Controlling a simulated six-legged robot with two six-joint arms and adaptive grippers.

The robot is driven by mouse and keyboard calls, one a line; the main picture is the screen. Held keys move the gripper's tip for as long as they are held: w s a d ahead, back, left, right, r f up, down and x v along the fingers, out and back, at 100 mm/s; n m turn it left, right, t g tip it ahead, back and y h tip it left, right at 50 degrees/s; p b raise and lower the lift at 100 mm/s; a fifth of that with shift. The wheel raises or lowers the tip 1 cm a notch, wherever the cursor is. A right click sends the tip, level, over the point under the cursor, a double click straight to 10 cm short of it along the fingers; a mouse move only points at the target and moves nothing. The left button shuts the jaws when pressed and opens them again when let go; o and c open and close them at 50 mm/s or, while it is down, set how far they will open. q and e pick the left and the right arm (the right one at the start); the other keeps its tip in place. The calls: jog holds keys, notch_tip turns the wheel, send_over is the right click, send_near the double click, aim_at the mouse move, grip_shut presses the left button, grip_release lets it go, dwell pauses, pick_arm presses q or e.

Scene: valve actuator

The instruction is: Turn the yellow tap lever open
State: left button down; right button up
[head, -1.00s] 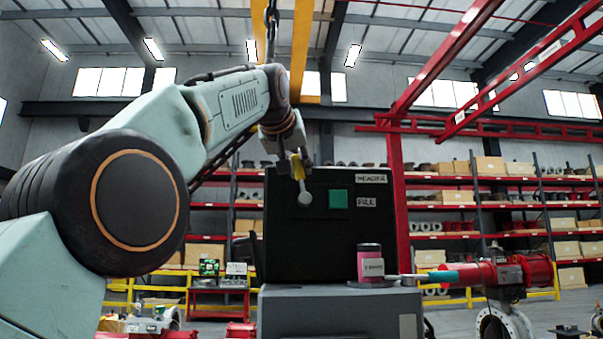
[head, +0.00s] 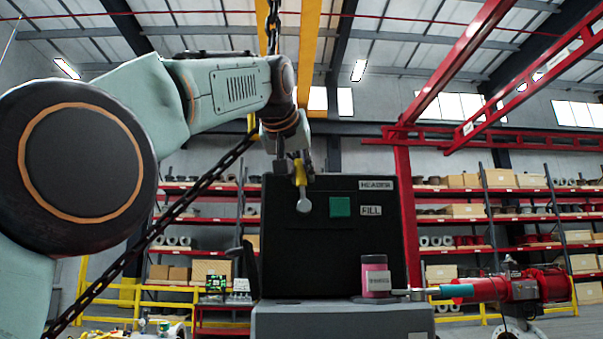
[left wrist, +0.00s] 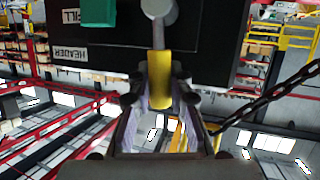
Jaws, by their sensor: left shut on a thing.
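The yellow tap lever (head: 300,173) stands nearly upright above its round grey hub (head: 304,205) on the front of a dark panel (head: 330,250). My left gripper (head: 292,170) reaches it from above and is shut on the lever's upper part. In the left wrist view the panel appears upside down; the yellow lever (left wrist: 160,80) lies between the two fingers of my left gripper (left wrist: 162,92), with the grey hub (left wrist: 160,8) beyond. The fingers hide the lever's end in the head view. My right gripper is not in view.
A green square (head: 340,207) and labels HEADER (head: 377,184) and FILL (head: 371,210) are on the panel. A pink-labelled can (head: 375,276) stands on the grey cabinet (head: 340,318). A red actuator (head: 530,287) is at right. A chain (head: 190,205) runs left of the panel.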

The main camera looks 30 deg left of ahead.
pick_arm(q)
jog(key=shift+w+f, duration=0.1)
jog(key=shift+f, duration=0.2)
jog(key=c, duration=1.6)
grip_release()
jog(key=shift+c, duration=0.2)
jog(key=o, duration=0.4)
jog(key=shift+s+d+r, duration=0.1)
jog(key=shift+s+r, duration=0.1)
jog(key=shift+o, duration=0.2)
jog(key=shift+w, duration=0.2)
